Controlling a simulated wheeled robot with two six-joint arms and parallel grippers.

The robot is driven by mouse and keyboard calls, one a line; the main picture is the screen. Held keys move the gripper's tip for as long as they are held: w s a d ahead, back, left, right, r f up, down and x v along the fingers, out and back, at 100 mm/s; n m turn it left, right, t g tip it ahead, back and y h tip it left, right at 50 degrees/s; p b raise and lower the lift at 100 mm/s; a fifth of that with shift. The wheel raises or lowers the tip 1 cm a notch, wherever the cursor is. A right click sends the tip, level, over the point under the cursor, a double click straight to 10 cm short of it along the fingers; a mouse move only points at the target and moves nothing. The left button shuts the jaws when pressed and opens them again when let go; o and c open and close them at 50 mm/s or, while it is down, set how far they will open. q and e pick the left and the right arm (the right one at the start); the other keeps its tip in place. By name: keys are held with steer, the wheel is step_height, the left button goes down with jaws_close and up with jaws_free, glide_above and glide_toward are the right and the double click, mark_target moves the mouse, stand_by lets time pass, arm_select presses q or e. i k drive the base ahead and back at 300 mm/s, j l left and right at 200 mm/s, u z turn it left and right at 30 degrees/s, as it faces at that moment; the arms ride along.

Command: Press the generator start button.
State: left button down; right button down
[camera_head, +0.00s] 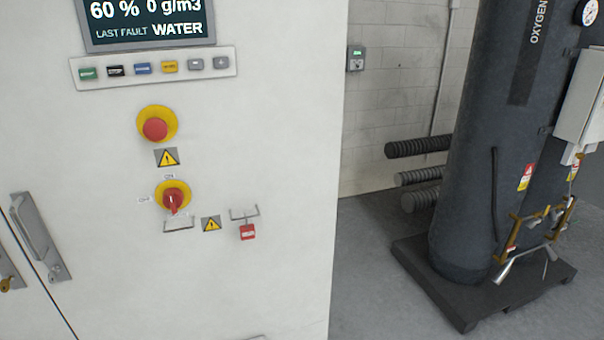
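The generator cabinet (255,120) is a large white box on the left. Its button strip (154,79) sits below the display. A green button (88,73) is at the strip's left end, followed by black, blue, yellow and grey ones; their labels are too small to read, so I cannot confirm which one is start. The display (147,22) reads 60 %, 0 g/m3 and LAST FAULT WATER. Neither of my grippers is in view, and nothing covers the strip.
Below the strip are a red emergency stop button (155,129) and a red rotary switch (173,198). A small red padlock-like tag (247,232) hangs from a bracket. A dark oxygen tank (480,150) stands on a base at right. Free floor (375,285) lies between.

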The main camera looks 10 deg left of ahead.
mark_target(86, 74)
steer(key=u, duration=1.45)
